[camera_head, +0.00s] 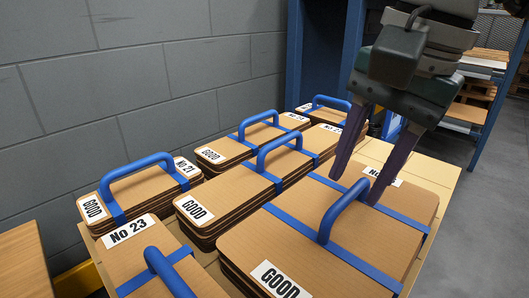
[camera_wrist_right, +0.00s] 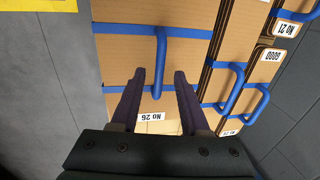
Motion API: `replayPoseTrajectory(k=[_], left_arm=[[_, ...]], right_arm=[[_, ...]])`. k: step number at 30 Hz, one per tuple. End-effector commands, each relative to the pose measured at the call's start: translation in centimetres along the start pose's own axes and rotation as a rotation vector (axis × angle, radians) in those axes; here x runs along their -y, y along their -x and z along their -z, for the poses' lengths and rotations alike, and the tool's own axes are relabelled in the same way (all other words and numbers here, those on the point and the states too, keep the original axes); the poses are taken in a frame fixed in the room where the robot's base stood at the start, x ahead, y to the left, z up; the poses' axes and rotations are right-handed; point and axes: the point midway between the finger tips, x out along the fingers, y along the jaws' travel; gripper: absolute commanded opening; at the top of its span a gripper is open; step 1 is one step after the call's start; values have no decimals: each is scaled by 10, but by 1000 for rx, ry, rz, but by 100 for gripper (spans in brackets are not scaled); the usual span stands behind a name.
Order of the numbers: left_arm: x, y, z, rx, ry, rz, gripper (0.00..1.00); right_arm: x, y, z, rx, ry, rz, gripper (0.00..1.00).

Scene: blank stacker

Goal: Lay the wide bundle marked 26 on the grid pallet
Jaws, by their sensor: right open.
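The wide bundle (camera_head: 265,240) is a low stack of brown cardboard sheets with blue straps, at the front right of the head view. Its blue loop handle (camera_head: 338,210) stands up from the top. In the right wrist view the bundle (camera_wrist_right: 120,65) carries a label (camera_wrist_right: 150,117) reading No 26; in the head view a finger partly covers that label. My right gripper (camera_head: 354,188) is open above the bundle. In the wrist view its fingertips (camera_wrist_right: 160,74) lie on either side of the handle, with nothing gripped. My left gripper is out of view. I cannot make out the grid pallet.
Narrower strapped bundles with handles stand close on the left, including No 23 (camera_head: 155,250) and No 21 (camera_head: 145,190). They share a pale wooden base (camera_head: 440,172). A grey block wall (camera_head: 140,70) runs behind. A blue-framed rack stands at the back; grey floor (camera_head: 490,210) is clear at right.

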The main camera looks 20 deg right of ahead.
Motion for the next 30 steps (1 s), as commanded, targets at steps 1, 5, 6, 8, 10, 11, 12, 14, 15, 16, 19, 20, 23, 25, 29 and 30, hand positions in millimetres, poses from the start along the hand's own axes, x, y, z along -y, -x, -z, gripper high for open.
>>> replayPoseTrajectory(k=[1, 5, 6, 8, 10, 11, 12, 14, 15, 16, 19, 20, 23, 25, 29, 30], left_arm=[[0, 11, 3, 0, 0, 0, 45], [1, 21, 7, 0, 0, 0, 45], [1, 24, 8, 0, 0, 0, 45], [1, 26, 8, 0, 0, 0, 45], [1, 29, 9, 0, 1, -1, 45], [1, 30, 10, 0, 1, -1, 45], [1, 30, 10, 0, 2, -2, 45], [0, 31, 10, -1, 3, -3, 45], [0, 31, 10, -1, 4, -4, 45], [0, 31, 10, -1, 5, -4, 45], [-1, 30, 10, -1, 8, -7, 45], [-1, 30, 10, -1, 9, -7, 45], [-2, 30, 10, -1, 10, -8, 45], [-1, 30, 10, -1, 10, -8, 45], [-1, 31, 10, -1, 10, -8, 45], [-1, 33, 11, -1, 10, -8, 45]], right_arm=[[2, 19, 1, -2, 0, 3, 45], [2, 47, 1, -2, 0, 3, 45], [1, 54, 0, -2, 0, 3, 45], [1, 63, 0, -1, 0, 3, 45], [1, 71, 0, -2, 0, 2, 45], [1, 74, 0, -1, 0, 1, 45], [0, 76, 0, 0, 0, 0, 45], [0, 78, 0, 0, -1, 0, 45], [0, 79, 0, 0, -1, 0, 45], [0, 79, 0, 0, -1, 0, 45], [0, 79, 0, 0, -1, 0, 45], [0, 79, 0, 0, -1, 0, 45], [0, 79, 0, 0, -1, 0, 45], [0, 79, 0, 0, -1, 0, 45], [0, 79, -1, 3, 0, 1, 45], [1, 81, -4, 14, 0, 4, 45]])
